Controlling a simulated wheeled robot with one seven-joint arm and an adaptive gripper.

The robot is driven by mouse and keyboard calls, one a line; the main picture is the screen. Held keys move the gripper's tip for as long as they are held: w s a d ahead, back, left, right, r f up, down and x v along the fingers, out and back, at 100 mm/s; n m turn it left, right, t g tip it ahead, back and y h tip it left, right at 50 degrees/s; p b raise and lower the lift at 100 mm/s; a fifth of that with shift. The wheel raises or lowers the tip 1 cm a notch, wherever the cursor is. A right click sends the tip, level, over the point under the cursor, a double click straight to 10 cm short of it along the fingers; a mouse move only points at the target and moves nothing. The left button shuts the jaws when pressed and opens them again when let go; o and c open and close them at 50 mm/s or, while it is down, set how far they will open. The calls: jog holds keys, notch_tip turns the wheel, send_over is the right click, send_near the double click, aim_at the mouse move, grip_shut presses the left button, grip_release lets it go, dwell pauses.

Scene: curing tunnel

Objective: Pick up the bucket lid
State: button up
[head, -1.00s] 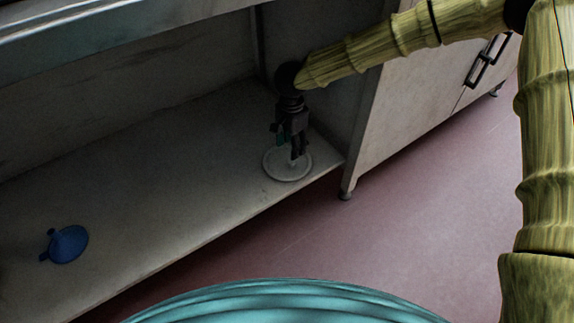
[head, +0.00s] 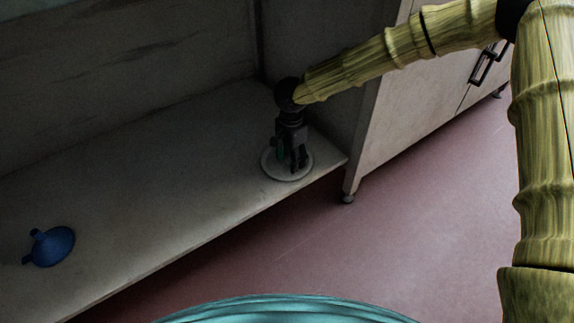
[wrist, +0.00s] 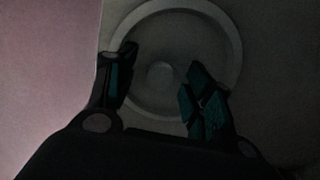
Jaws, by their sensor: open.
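The bucket lid (head: 271,165) is a pale round disc lying flat on the shelf, near its right end and front edge. I cannot tell whether the fingertips touch the lid. The gripper hides part of the lid in both views.
A blue funnel (head: 53,246) lies on the shelf (head: 140,190) at the left. An upright panel (head: 325,85) closes the shelf's right end, beside my gripper. A cabinet with dark handles (head: 415,110) stands to the right. The reddish floor (head: 420,220) in front is clear.

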jog(key=shift+c, duration=0.2)
grip_shut()
jog(key=shift+r, duration=0.1)
